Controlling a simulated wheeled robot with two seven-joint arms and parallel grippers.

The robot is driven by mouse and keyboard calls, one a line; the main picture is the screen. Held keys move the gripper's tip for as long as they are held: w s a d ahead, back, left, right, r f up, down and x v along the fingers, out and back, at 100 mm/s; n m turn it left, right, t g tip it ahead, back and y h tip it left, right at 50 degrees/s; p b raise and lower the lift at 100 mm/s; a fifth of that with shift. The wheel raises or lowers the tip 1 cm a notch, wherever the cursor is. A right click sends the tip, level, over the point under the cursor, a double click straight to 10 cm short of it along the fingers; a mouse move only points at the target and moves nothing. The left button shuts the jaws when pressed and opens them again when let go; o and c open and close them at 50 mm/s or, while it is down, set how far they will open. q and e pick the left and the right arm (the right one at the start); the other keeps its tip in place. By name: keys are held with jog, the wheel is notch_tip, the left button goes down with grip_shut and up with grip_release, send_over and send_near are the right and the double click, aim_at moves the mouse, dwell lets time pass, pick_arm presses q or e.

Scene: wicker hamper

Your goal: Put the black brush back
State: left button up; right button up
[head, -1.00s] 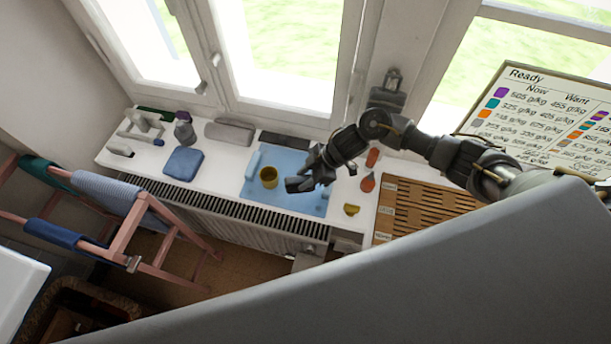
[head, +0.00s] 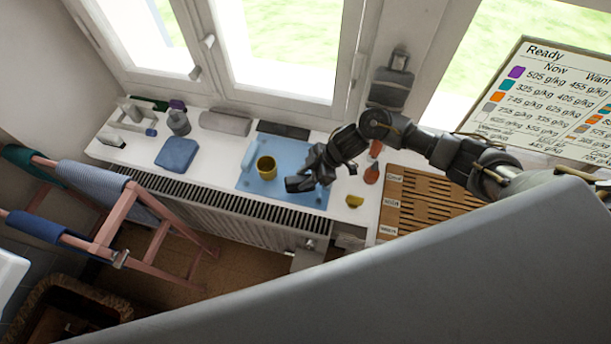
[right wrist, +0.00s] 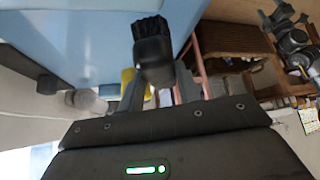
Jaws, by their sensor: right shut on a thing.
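My right gripper (head: 308,181) is over the right part of the blue mat (head: 290,196) in the head view. It is shut on the black brush, whose dark bristles and head (right wrist: 152,48) stick out past the fingers in the right wrist view. The gripper fingers (right wrist: 150,97) are partly hidden behind the brush and wrist housing. In the head view the brush is hard to tell from the dark gripper. Whether it touches the mat I cannot tell. My left gripper is in neither current view.
A yellow cup (head: 266,168) stands on the mat, left of the gripper. A folded blue cloth (head: 178,155) and a grey bottle (head: 179,122) lie farther left. Right are an orange-red item (head: 371,174), a yellow piece (head: 354,201) and a slatted wooden rack (head: 430,205). A wicker hamper (head: 50,295) is lower left.

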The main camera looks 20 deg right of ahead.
jog(key=shift+f+b, duration=0.35)
jog(key=shift+f, duration=0.2)
jog(key=o, duration=1.2)
jog(key=shift+c, duration=0.2)
jog(key=p+v, duration=0.9)
jog(key=v, duration=0.2)
